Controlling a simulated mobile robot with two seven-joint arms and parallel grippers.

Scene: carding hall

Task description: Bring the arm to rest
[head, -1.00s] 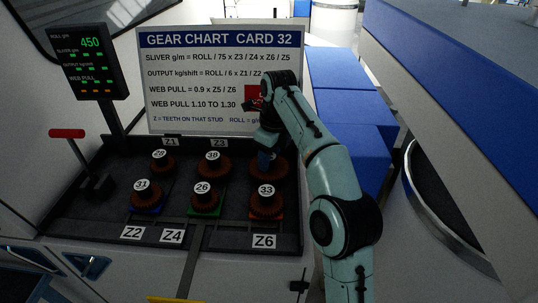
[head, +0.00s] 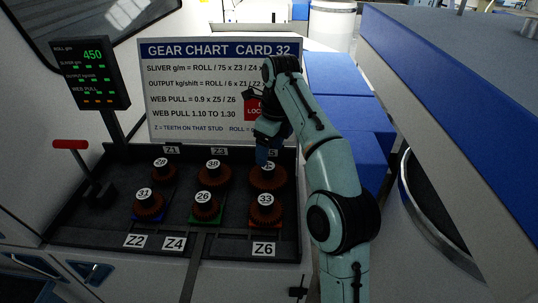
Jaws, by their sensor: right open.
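My right arm comes in from the lower right and bends over at the wrist in front of the chart card. My right gripper (head: 262,156) points down, open, just above the rear right gear (head: 268,180), and hides part of that gear's label. I see nothing held in it. Whether a fingertip touches the gear cannot be told. My left gripper is not in view.
Several brown numbered gears, such as 38 (head: 213,175) and 33 (head: 265,212), stand on the dark tray (head: 75,225). The gear chart card (head: 190,95) stands behind, partly covered by my arm. A red-handled lever (head: 70,144) and display (head: 90,75) are left.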

